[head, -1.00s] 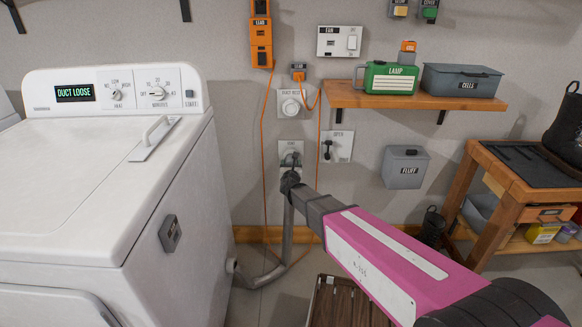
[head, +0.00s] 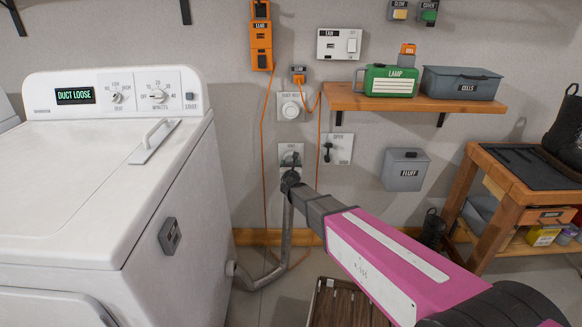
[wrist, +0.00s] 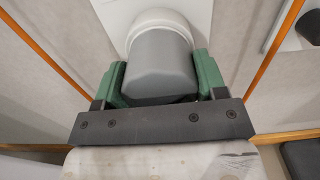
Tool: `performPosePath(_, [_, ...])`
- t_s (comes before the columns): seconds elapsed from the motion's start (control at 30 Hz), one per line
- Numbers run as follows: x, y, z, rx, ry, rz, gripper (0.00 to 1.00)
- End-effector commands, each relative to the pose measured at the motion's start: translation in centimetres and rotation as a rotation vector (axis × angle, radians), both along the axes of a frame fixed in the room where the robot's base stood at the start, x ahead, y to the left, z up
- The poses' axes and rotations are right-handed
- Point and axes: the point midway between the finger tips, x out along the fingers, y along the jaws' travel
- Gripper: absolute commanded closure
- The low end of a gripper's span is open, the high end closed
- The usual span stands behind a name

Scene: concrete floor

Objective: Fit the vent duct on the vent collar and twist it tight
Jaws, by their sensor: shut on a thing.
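The grey vent duct (head: 287,232) runs from the dryer's side, along the floor and up to the wall. My gripper (head: 290,182) is at its upper end, in front of the vent collar's wall plate (head: 291,150). In the wrist view, my gripper's green fingers (wrist: 160,78) are shut on the grey duct end (wrist: 158,68), one on each side. The duct end meets the round white vent collar (wrist: 163,18); how deep it sits or whether it is twisted tight cannot be told. My dark wrist hides most of the collar in the head view.
The white dryer (head: 165,210) stands left, its display (head: 75,95) reading "DUCT LOOSE". Orange cords (head: 264,160) hang beside the collar. A plate with a dark latch (head: 338,149) and a grey FLUFF box (head: 405,170) are to the right. A brown crate (head: 340,305) is on the floor.

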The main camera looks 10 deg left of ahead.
Motion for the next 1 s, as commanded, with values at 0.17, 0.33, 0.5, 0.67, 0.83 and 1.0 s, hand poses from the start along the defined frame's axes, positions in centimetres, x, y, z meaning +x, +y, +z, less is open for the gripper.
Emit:
performPosePath(0.17, [0.1,0.0,0.0,0.0,0.0,0.0,0.05])
performPosePath(0.33, [0.1,0.0,0.0,0.0,0.0,0.0,0.05])
performPosePath(0.5, [-0.1,0.0,0.0,0.0,0.0,0.0,0.05])
performPosePath(0.67, [-1.2,-0.3,0.0,0.0,0.0,0.0,0.05])
performPosePath(0.83, [-3.6,-0.9,0.1,0.0,0.001,0.001,0.05])
performPosePath(1.0, [-6.8,-1.8,0.1,0.0,0.001,0.0,0.05])
